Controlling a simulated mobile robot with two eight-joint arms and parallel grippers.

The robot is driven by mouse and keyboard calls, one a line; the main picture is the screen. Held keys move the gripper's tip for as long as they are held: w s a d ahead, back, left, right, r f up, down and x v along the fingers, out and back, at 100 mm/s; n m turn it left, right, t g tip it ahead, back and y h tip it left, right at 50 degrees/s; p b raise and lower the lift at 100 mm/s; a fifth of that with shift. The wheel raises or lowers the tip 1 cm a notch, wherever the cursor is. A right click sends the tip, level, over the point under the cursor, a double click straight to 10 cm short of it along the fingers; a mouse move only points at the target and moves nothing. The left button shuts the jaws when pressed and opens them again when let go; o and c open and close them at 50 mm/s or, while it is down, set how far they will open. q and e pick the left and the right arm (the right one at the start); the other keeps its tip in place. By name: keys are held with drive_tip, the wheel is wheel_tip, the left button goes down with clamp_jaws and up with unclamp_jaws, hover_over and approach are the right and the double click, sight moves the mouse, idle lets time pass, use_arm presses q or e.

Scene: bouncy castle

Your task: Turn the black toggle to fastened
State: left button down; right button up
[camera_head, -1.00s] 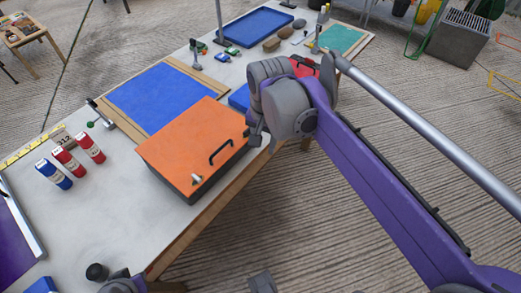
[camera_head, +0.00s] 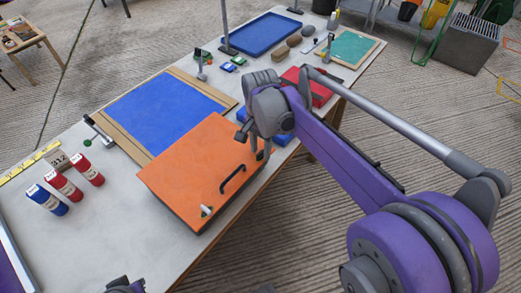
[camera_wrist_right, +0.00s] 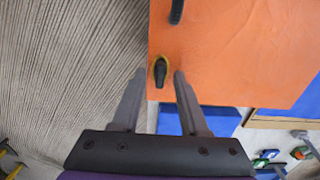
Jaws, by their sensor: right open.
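The black toggle (camera_wrist_right: 160,72) sits in a yellow ring near the edge of the orange lid in the right wrist view. It points roughly up and down in that picture. The orange box (camera_head: 195,165) stands at the table's front edge in the head view, its lid down. My right gripper (camera_head: 252,146) is over the box's far right corner and hides the toggle there. In the wrist view the right gripper (camera_wrist_right: 160,74) is open, with a finger on each side of the toggle; contact cannot be told. My left gripper's fingers are not in view.
A black handle (camera_head: 232,179) and a white-tipped fitting (camera_head: 206,211) are on the lid. A blue panel (camera_head: 160,108) lies behind the box, a red box (camera_head: 318,92) beyond my gripper. The table's front left is clear.

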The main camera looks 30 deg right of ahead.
drive_tip(key=shift+f, duration=0.25)
clamp_jaws()
